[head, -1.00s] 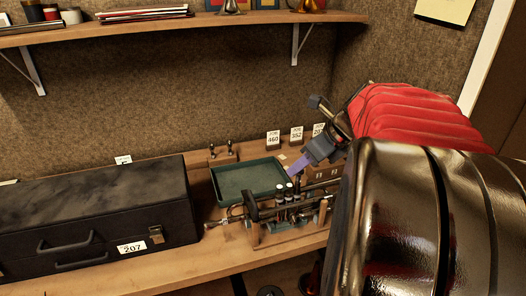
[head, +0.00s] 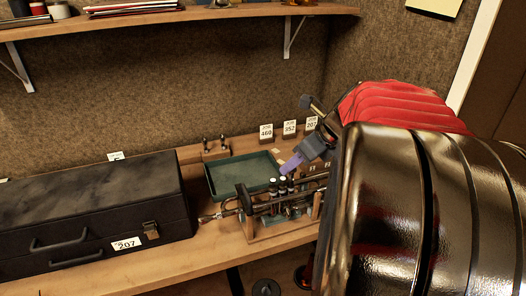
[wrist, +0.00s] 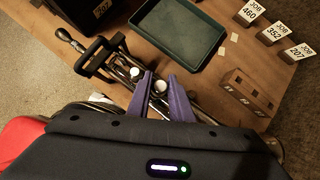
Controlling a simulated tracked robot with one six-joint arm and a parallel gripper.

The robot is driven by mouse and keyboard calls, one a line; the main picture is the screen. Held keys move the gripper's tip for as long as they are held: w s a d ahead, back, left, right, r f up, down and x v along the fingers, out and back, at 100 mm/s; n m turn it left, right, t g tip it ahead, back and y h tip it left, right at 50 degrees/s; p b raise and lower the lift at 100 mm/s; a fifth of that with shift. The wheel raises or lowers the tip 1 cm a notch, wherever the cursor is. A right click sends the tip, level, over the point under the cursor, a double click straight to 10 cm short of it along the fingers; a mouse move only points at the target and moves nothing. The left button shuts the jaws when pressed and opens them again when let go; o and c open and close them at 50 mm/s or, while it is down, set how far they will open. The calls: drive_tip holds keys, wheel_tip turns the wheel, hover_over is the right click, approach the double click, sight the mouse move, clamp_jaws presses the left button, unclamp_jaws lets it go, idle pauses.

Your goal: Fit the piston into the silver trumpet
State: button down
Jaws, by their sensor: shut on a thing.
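The silver trumpet (head: 262,207) lies in a wooden stand on the bench, with dark, upright valve parts at its middle. In the wrist view the trumpet (wrist: 112,68) runs diagonally, with a pale round valve top (wrist: 135,72) left of my fingers. My gripper (head: 291,165), with purple fingers, is just above and beside the valves, tilted down. In the wrist view my gripper (wrist: 160,78) is shut on the piston (wrist: 160,86), whose pale round top shows between the fingers. The piston's lower part is hidden, so I cannot tell how far it is in a valve casing.
A green tray (head: 214,188) lies behind the trumpet. A black case (head: 90,215) labelled 207 stands at left. Job cards 460 (head: 266,132), 352 (head: 290,128) and 207 (head: 311,123) stand at the back. A wooden block with holes (wrist: 247,92) is right of the trumpet.

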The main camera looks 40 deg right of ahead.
drive_tip(key=shift+f, duration=0.35)
drive_tip(key=c, duration=1.5)
unclamp_jaws()
drive_tip(key=shift+f, duration=0.1)
drive_tip(key=shift+s, duration=0.1)
drive_tip(key=v, duration=1.4)
